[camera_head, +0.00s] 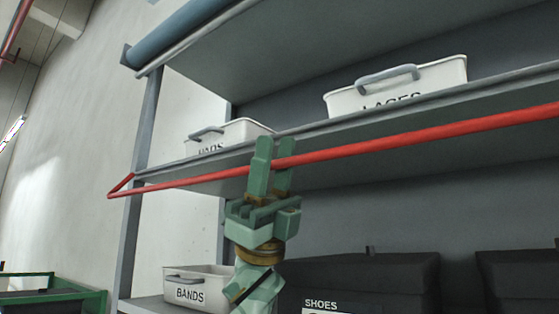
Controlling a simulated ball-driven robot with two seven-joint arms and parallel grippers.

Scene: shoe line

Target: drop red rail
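The long red rail (420,136) runs across the front of the middle shelf, climbing from lower left to upper right. Its left end bends back to the shelf post. My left gripper (273,165) comes up from below at the rail, fingers pointing up. One green finger covers a short stretch of the rail, and the rail shows in front of the other finger, so it appears to pass between them. Whether the fingers press on it I cannot tell. My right gripper is not in view.
The middle shelf (330,131) holds a white LACES bin (440,75) and another white bin (245,126). Below stand a BANDS bin (210,273) and dark SHOES boxes (370,275). A green-framed thing (85,300) is at lower left. Space before the rail's left part looks clear.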

